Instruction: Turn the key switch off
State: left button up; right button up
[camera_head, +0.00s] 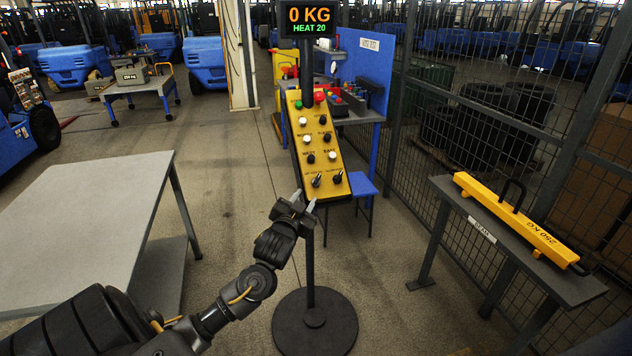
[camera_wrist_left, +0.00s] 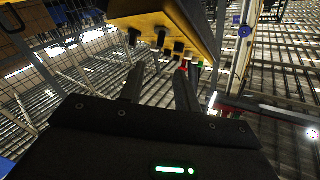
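The yellow control panel (camera_head: 319,150) stands tilted on a black post. Two dark switches with light pointers sit side by side at its bottom, a left one (camera_head: 316,181) and a right one (camera_head: 338,177). Their labels are too small to read, so I cannot tell which is the key switch. My left gripper (camera_head: 303,199) is just below and left of the panel's lower edge, apart from the switches. In the left wrist view its two fingers (camera_wrist_left: 158,75) are spread with nothing between them, and the panel (camera_wrist_left: 170,22) is beyond their tips. My right gripper is out of view.
A display reading 0 KG (camera_head: 308,21) tops the post, whose round black base (camera_head: 315,322) stands on the floor. A grey table (camera_head: 90,220) is at left. A yellow beam marked 250 KG (camera_head: 515,218) lies on a stand at right, beside a mesh fence.

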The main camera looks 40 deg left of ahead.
aim_at(316, 181)
pick_arm(q)
jog(key=p+x, duration=0.2)
jog(key=x, duration=0.7)
jog(key=shift+w+p, duration=0.15)
jog(key=shift+p, duration=0.25)
jog(key=shift+w+a+f, duration=0.1)
jog(key=shift+w+a, duration=0.15)
jog(key=shift+w, duration=0.45)
grip_shut()
